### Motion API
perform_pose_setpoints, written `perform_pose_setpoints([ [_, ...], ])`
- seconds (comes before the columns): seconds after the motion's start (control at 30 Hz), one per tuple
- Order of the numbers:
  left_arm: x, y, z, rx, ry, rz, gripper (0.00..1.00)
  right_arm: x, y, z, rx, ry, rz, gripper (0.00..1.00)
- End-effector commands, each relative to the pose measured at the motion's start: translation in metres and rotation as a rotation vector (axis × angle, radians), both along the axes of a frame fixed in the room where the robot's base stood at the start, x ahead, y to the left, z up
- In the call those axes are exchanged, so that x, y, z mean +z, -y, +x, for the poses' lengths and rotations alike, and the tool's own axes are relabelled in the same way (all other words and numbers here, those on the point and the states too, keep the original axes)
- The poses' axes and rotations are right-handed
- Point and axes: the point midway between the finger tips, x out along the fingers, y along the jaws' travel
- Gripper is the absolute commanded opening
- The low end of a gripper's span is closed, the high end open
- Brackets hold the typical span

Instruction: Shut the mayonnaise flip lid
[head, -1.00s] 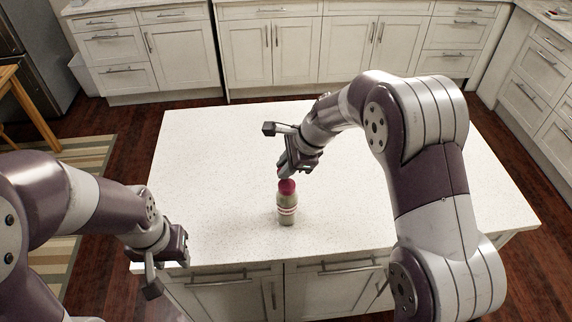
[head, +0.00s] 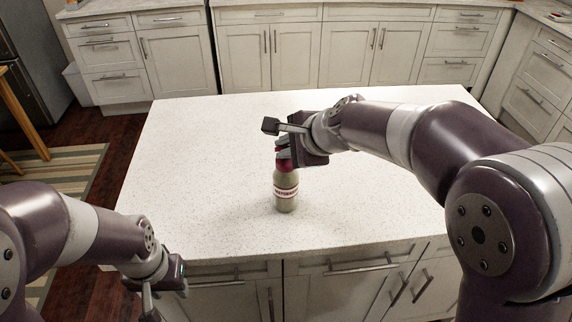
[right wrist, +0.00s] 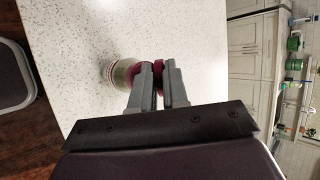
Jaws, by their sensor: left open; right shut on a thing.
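The mayonnaise bottle (head: 286,190), pale with a red and white label, stands upright near the front edge of the white island. Its dark red cap (head: 285,165) is partly hidden by my right gripper (head: 283,147). In the right wrist view, the bottle (right wrist: 121,74) lies left of my right gripper's fingers (right wrist: 158,72), which are shut on the dark red flip lid (right wrist: 161,66) at its top. The lid's exact angle is hard to tell. My left gripper (head: 165,290) is open and empty, low at the left, beside the island's front edge and away from the bottle.
The white island top (head: 210,170) is otherwise clear. Drawers and cabinet doors with handles (head: 360,264) are on its front below the edge. White kitchen cabinets (head: 300,55) stand behind, across the wooden floor.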

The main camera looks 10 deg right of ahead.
Motion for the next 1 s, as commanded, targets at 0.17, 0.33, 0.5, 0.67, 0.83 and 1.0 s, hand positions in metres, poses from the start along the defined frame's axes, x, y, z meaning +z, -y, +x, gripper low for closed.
perform_pose_setpoints([
  [0.17,-0.0049,0.0,0.0003,0.0,0.001,0.0,0.43,-0.0008,0.0,-0.0017,0.001,0.012,0.0,0.0],
  [0.33,-0.0041,0.0,0.0003,0.0,0.001,0.0,0.43,-0.0001,0.0,-0.0016,0.001,0.011,0.0,0.0],
  [0.5,-0.0041,0.0,0.0002,0.0,0.001,0.0,0.43,0.0,0.0,-0.0013,0.001,0.011,0.0,0.36],
  [0.67,-0.0043,0.0,0.0002,0.0,0.001,0.0,0.43,-0.0008,0.0,-0.0016,0.001,0.01,0.0,0.36],
  [0.83,-0.0044,0.0,0.0001,0.0,0.001,0.0,0.43,-0.0014,0.0,-0.0016,0.001,0.009,-0.001,0.36],
  [1.0,-0.0023,0.0,0.0001,0.0,0.0,0.0,0.43,-0.0006,0.0,-0.0016,0.001,0.005,-0.001,0.36],
])
